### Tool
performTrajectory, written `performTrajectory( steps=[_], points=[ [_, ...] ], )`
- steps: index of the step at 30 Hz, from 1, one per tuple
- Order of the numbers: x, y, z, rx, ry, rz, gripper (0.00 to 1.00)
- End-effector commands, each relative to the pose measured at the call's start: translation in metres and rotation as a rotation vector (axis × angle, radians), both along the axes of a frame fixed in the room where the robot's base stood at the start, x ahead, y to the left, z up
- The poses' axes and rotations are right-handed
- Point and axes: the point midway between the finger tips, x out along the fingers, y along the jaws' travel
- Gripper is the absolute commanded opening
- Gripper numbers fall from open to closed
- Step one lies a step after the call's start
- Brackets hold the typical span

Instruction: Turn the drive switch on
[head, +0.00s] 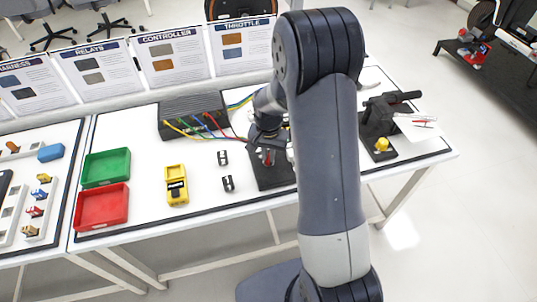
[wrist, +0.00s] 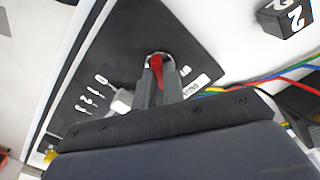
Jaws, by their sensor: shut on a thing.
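The drive switch, a red handle (wrist: 156,62), stands on a black panel (wrist: 110,55) in the wrist view. The panel carries white marks and numerals, too oblique to read surely. My gripper (wrist: 158,75) is over the panel, its two grey fingers shut on the red handle, one on each side. In the head view the black panel (head: 268,182) lies on the white table, a bit of red (head: 267,156) shows on it, and my arm hides its right part. The handle's exact angle against the marks is hard to tell.
A black controller box (head: 193,113) with coloured wires running to the panel stands behind left. A throttle unit (head: 383,125) with a yellow knob stands right.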

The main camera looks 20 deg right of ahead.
Motion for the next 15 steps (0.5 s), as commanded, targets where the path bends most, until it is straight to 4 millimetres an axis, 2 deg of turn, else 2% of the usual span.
performTrajectory(
  steps=[12,13,15],
  points=[
    [0.0006,0.0000,0.0005,0.000,-0.002,-0.009,0.00],
    [0.0006,0.0000,0.0005,0.000,-0.001,-0.009,0.12],
    [0.0005,-0.0001,0.0005,0.000,-0.001,-0.009,0.17]
  ],
)
